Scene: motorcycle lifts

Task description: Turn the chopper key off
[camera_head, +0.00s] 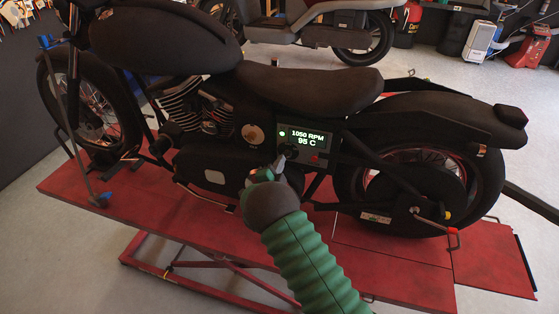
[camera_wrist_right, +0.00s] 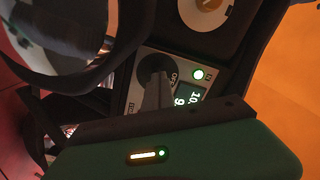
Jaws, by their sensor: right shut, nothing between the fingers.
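The chopper (camera_head: 300,90) is a black motorcycle standing upright. On its side, a small panel display (camera_head: 305,137) reads 1050 RPM and 95 C. In the right wrist view, a round black key switch (camera_wrist_right: 152,68) with OFF lettering sits beside a lit green light (camera_wrist_right: 198,74). My right gripper (camera_head: 280,162) is shut with nothing held, just below and left of the display. In the wrist view, a grey pointed piece overlaps the switch; whether it is key or fingertip, and whether they touch, I cannot tell. My left gripper is not in view.
The chopper stands on a red lift platform (camera_head: 385,270). Its rear wheel (camera_head: 425,190) and frame tubes lie right of my gripper; the engine (camera_head: 195,105) lies left. Another motorcycle (camera_head: 310,25) stands behind. Open floor lies between them.

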